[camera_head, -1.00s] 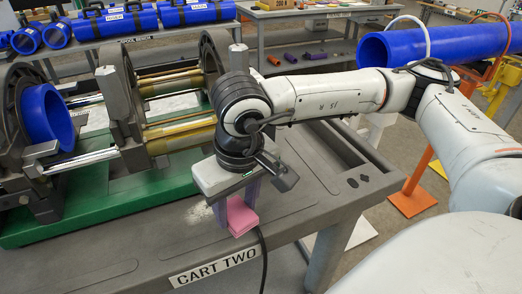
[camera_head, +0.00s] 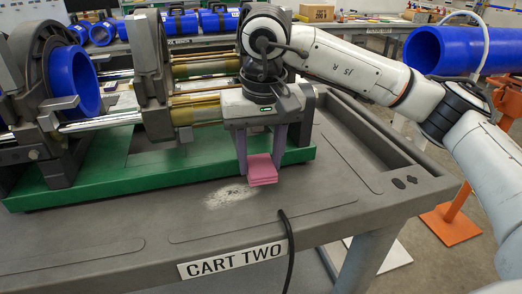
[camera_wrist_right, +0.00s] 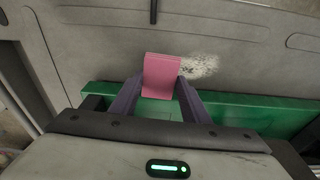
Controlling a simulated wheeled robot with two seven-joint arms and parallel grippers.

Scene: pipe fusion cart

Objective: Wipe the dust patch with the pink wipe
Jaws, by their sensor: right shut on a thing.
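The pink wipe (camera_head: 262,170) is a small folded block held between the two grey-purple fingers of my right gripper (camera_head: 261,152). It also shows in the right wrist view (camera_wrist_right: 161,77), with the right gripper's fingers (camera_wrist_right: 158,92) on both sides of it. The dust patch (camera_head: 230,195) is a pale speckled smear on the grey cart top, left of the wipe and nearer the front edge. It shows beside the wipe in the right wrist view (camera_wrist_right: 202,66). I cannot tell whether the wipe touches the cart top. My left gripper is not in view.
The green base (camera_head: 120,178) of the pipe clamp machine lies right behind the wipe. A blue pipe piece (camera_head: 75,80) sits in its clamp. A black cable (camera_head: 289,240) hangs over the cart's front edge by the CART TWO label (camera_head: 232,262). The cart top (camera_head: 110,235) in front is clear.

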